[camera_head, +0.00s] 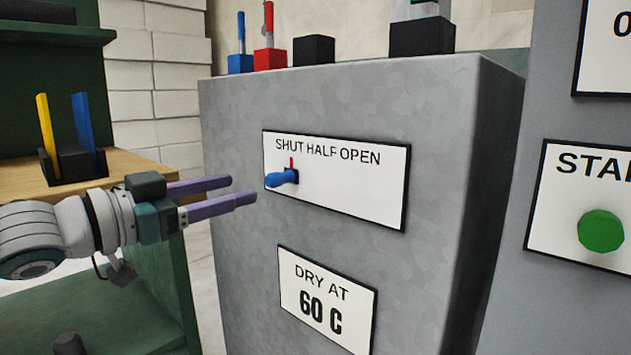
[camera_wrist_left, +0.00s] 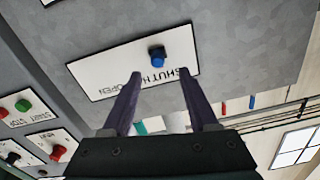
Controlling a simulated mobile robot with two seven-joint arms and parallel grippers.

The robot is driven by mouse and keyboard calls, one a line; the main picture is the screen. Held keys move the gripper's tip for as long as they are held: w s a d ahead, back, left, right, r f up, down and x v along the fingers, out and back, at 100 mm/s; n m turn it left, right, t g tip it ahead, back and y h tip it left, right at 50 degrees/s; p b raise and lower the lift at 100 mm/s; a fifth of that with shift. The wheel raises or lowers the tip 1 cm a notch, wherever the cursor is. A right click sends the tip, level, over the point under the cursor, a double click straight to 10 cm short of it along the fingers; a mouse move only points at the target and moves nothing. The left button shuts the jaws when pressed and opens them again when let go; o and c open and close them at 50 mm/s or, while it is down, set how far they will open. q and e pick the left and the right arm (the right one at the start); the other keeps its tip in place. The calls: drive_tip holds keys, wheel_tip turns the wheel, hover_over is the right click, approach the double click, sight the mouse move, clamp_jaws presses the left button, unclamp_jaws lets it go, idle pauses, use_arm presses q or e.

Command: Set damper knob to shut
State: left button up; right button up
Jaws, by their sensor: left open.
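The damper knob (camera_head: 282,178) is a blue handle with a small red pointer, on a white label plate (camera_head: 345,190) reading SHUT HALF OPEN. The red pointer stands up under the word SHUT. The plate is on the front of a grey cabinet. My left gripper (camera_head: 243,189) is open and empty, just left of the knob and apart from it, its fingers toward the plate. In the left wrist view the knob (camera_wrist_left: 157,57) appears between and beyond the open fingertips (camera_wrist_left: 160,75). My right gripper is in neither view.
A DRY AT 60 C sign (camera_head: 327,305) is below the plate. A green button (camera_head: 601,231) stands on another panel at right. Blue, red and black blocks (camera_head: 270,59) top the cabinet. A wooden shelf (camera_head: 100,180) holds a yellow and a blue lever behind my left arm.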

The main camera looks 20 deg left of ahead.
use_arm(q)
drive_tip(key=shift+v, duration=1.3)
drive_tip(key=s+d+r+n+g+y+p, duration=0.4)
drive_tip(key=s+d+p, duration=0.4)
drive_tip(key=p, duration=0.9)
drive_tip(key=s+d+r+g+y+p, duration=0.1)
drive_tip(key=s+d+r+g+p, duration=0.1)
drive_tip(key=s+r+g+p, duration=0.5)
drive_tip(key=s+d+r+g+y+p, duration=0.1)
drive_tip(key=s+d+r+g+p, duration=0.15)
drive_tip(key=s+r+p, duration=0.85)
wheel_tip(320, 180, up, 32)
drive_tip(key=s+p, duration=0.1)
drive_tip(key=p, duration=3.4)
drive_tip(key=shift+a, duration=0.3)
drive_tip(key=shift+s+f, duration=0.15)
drive_tip(key=shift+f, duration=0.05)
